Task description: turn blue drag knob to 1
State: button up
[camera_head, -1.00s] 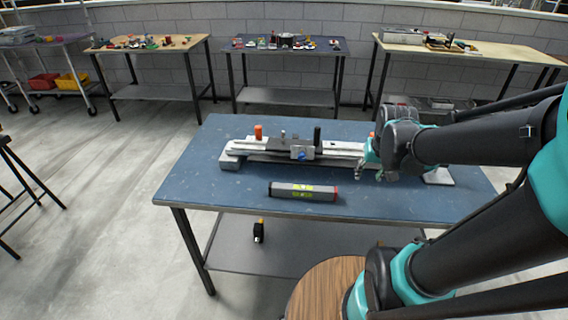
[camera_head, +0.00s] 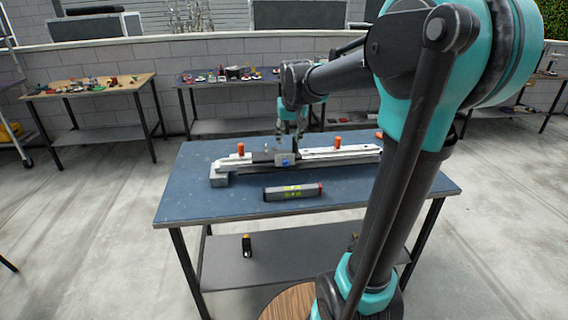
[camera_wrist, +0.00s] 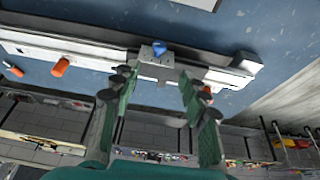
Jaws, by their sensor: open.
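The blue knob (camera_head: 285,160) sits on the front of a grey carriage on a long silver rail device (camera_head: 335,154). The device lies on the blue workbench (camera_head: 180,207). In the wrist view the blue knob (camera_wrist: 159,47) is near the top centre, just beyond the fingers. My gripper (camera_head: 289,134) is above the rail near the carriage. In the wrist view my gripper (camera_wrist: 155,80) is open and empty, its two fingers spread either side of the carriage block. The knob's scale or number is too small to read.
Orange pegs (camera_head: 241,149) stand along the rail; another orange peg (camera_wrist: 60,67) shows in the wrist view. A grey box with green marks (camera_head: 292,192) lies in front of the rail. A small black and yellow item (camera_head: 247,245) is on the lower shelf. Cluttered tables stand behind.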

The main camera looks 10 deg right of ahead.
aim_at(286, 162)
jog(key=x, duration=1.4)
jog(key=shift+w+f, duration=0.1)
jog(key=shift+w, duration=0.05)
jog(key=shift+c, duration=0.6)
grip_shut()
